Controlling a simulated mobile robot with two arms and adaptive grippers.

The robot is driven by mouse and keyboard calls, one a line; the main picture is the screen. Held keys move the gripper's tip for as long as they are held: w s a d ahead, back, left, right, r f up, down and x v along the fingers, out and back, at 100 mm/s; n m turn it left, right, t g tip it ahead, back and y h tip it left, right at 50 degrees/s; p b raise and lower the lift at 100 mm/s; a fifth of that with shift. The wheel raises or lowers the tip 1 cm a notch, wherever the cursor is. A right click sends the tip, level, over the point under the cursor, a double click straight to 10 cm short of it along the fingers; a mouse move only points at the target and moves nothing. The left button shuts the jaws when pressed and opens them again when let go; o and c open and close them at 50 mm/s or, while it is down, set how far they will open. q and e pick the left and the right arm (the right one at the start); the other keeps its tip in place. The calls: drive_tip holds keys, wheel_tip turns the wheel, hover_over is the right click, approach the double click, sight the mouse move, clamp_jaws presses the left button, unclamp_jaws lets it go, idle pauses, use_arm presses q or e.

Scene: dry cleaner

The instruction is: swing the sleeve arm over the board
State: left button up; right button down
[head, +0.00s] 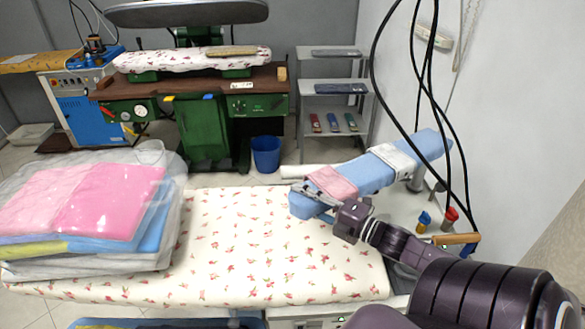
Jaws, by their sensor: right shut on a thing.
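The sleeve arm (372,172) is a long, narrow, light-blue padded board at the right. It slants from the back right, near the wall, to its near-left tip over the right end of the board (240,243). The board has a cream cover with small red flowers. A pink cloth (331,184) and a white cloth (395,160) lie across the sleeve arm. My right gripper (312,198) is shut on the sleeve arm near its tip; its fingers are partly hidden. My left gripper is not in view.
A stack of bagged, folded clothes (85,215) covers the board's left end. Red and blue bottles (424,220) and a wooden-handled tool (455,239) are at the right. Black cables hang there. A green press (205,125), blue bin (266,153) and shelf rack (335,95) stand behind.

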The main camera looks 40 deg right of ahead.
sight(318, 210)
drive_tip(key=s, duration=0.2)
drive_tip(key=s+y, duration=0.1)
drive_tip(key=shift+s+a+n+p, duration=0.2)
drive_tip(key=shift+a+n+p, duration=0.1)
drive_tip(key=shift+n+p, duration=0.1)
drive_tip(key=shift+a+f, duration=0.1)
drive_tip(key=shift+f, duration=0.05)
drive_tip(key=shift+f+y, duration=0.15)
drive_tip(key=shift+y, duration=0.15)
drive_tip(key=c, duration=1.8)
unclamp_jaws()
drive_tip(key=shift+s, duration=0.1)
drive_tip(key=o, duration=0.3)
drive_tip(key=shift+s+r, duration=0.2)
drive_tip(key=shift+s, duration=0.15)
drive_tip(key=shift+w, duration=0.1)
drive_tip(key=v, duration=1.2)
drive_tip(key=shift+r, duration=0.2)
drive_tip(key=shift+a, duration=0.1)
